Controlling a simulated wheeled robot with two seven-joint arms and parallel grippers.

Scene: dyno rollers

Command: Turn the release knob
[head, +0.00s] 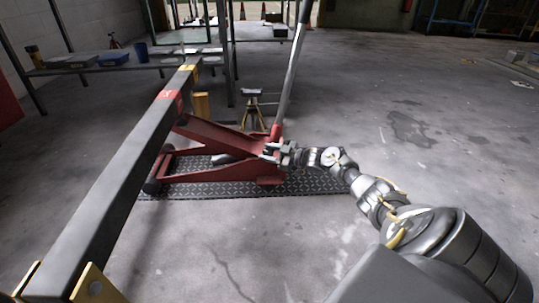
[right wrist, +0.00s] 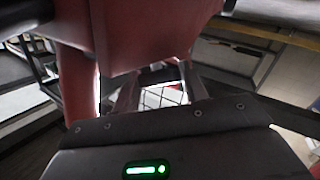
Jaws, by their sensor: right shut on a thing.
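A red floor jack (head: 225,177) stands on a dark tread-plate mat (head: 315,183), with its long grey handle (head: 292,65) tilted up and to the right. My right gripper (head: 272,152) is at the foot of the handle, on the right side of the jack, shut on the release knob. The fingers hide the knob, so its turn cannot be read. In the right wrist view the red jack body (right wrist: 150,35) fills the upper middle, close in front of the gripper housing. The fingertips cannot be made out there. My left gripper is not in view.
A long dark beam (head: 110,195) with red and yellow bands runs along the left, above the floor. A jack stand (head: 250,108) is behind the jack. A shelf (head: 110,65) with boxes and a blue cup (head: 141,52) stands at the back left.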

